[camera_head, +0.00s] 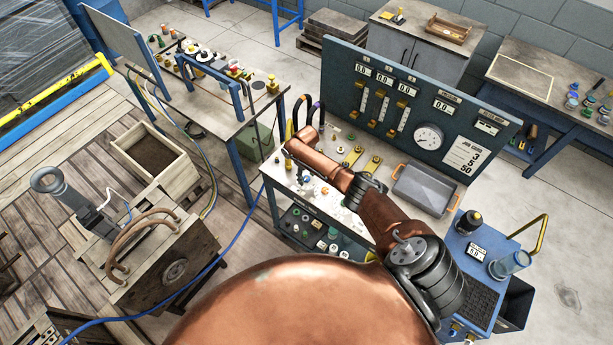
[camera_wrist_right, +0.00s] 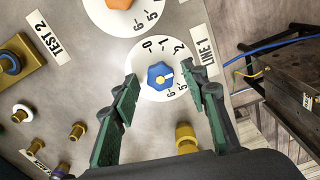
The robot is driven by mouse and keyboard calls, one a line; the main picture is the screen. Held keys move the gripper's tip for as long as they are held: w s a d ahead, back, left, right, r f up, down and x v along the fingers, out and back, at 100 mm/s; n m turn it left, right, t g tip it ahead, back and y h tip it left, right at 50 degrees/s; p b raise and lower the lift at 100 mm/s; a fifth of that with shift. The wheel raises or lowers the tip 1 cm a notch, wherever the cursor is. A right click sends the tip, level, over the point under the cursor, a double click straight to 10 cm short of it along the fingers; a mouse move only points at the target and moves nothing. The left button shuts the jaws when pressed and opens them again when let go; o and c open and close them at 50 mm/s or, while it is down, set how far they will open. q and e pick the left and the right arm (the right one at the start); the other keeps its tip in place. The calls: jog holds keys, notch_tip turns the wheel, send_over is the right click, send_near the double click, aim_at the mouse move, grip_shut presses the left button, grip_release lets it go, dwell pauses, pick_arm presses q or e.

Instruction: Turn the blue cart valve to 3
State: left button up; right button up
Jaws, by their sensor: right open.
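The blue valve knob (camera_wrist_right: 159,76) sits on a white round dial (camera_wrist_right: 150,58) in the right wrist view, beside a label reading LINE 1. Its pale mark points right, toward the dial edge by the right-hand finger. Marks 0, 2, 5 and 6 are readable; I cannot make out the 3. My right gripper (camera_wrist_right: 161,78) is open, its green-padded fingers on either side of the knob, with gaps visible. My left gripper is not in view.
An orange knob (camera_wrist_right: 119,3) on another white dial is close above. Brass fittings (camera_wrist_right: 186,138) stand near the fingers. On the cart, a gauge panel (camera_head: 455,110) stands behind and a grey tray (camera_head: 424,190) lies to the right. A workbench (camera_head: 226,118) stands left.

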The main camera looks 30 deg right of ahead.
aim_at(307, 178)
notch_tip(307, 178, up, 12)
dwell(0.6)
jog(key=shift+s, duration=0.1)
dwell(0.4)
